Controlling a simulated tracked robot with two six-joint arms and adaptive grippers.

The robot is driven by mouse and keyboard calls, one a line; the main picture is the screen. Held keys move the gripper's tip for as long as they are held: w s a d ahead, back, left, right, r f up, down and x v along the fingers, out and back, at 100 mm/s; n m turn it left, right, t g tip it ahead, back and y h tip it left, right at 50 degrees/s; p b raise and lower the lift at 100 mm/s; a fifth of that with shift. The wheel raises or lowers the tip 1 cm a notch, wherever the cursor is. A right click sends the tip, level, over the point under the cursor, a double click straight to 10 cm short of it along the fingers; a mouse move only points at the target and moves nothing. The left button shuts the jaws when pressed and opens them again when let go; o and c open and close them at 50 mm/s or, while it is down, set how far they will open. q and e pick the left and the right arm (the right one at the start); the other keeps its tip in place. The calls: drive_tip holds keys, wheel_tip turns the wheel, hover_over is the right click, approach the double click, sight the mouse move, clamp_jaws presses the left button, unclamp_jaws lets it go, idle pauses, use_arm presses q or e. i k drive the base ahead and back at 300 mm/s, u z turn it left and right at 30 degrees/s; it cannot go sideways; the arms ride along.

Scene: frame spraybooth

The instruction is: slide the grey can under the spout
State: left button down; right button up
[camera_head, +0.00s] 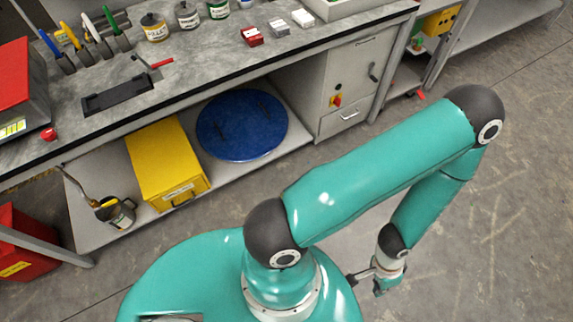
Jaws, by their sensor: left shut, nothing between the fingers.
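A small grey can with a pale label (187,15) stands upright on the workbench top at the upper left, between a yellow-labelled can (155,28) and a green-labelled can (218,8). I take it as the grey can, though the lower shelf also holds a grey metal pot (117,213) with a tool in it. I cannot make out a spout. My left gripper (375,282) hangs low over the floor beside my base, shut and empty, far from the cans. My right gripper is not in view.
The workbench (215,60) also carries a red box (252,37), brushes in a rack and a dark tray (118,94). Below are a yellow box (165,160) and a blue round lid (242,124). The floor (500,220) at right is clear.

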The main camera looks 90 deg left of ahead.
sight(118, 216)
drive_tip(key=z, duration=0.5)
drive_tip(key=i, duration=0.35)
drive_tip(key=u, duration=2.4)
drive_tip(key=i, duration=0.25)
drive_tip(key=u, duration=2.1)
drive_tip(key=k, duration=0.55)
drive_tip(key=u, duration=0.4)
drive_tip(key=i, duration=1.6)
drive_tip(key=z, duration=0.35)
